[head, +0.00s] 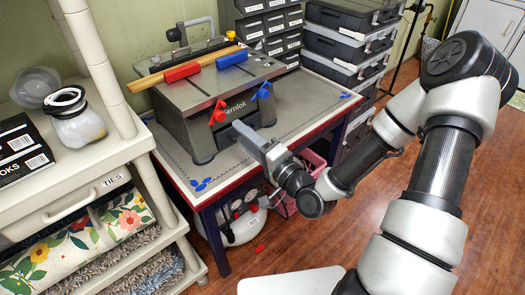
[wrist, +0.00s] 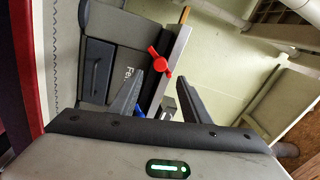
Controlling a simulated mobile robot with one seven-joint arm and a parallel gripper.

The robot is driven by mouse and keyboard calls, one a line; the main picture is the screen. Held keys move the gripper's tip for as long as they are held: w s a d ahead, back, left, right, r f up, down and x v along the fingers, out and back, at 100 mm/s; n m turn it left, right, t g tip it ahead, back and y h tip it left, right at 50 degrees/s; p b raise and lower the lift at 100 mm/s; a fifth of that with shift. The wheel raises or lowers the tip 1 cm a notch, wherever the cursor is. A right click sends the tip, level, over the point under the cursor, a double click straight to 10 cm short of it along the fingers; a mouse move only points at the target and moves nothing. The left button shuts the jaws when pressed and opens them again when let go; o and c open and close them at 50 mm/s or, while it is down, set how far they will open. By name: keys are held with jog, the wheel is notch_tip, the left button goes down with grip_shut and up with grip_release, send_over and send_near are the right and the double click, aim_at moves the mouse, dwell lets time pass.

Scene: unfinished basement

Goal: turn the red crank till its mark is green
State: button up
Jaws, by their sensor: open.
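The red crank (head: 218,113) is on the front of the grey Fernlok machine (head: 190,125), near its left corner. In the wrist view the red crank (wrist: 159,61) shows ahead of the fingertips, in line with the gap between them. I cannot make out its mark or the mark's colour. A blue crank (head: 262,92) is on the same front, further right. My gripper (head: 248,136) is in front of the machine, to the right of and below the red crank. In the wrist view my gripper (wrist: 158,78) is open, with nothing between its fingers.
A red block (head: 182,73) and a blue block (head: 231,60) are on top of the machine, by a wooden strip (head: 160,82). The machine stands on a red-edged table (head: 290,120). Black drawer cases (head: 345,45) are behind right; a cream shelf (head: 75,185) is left.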

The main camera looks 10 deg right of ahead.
jog(key=p+v, duration=0.4)
jog(key=v, duration=0.4)
dwell(0.7)
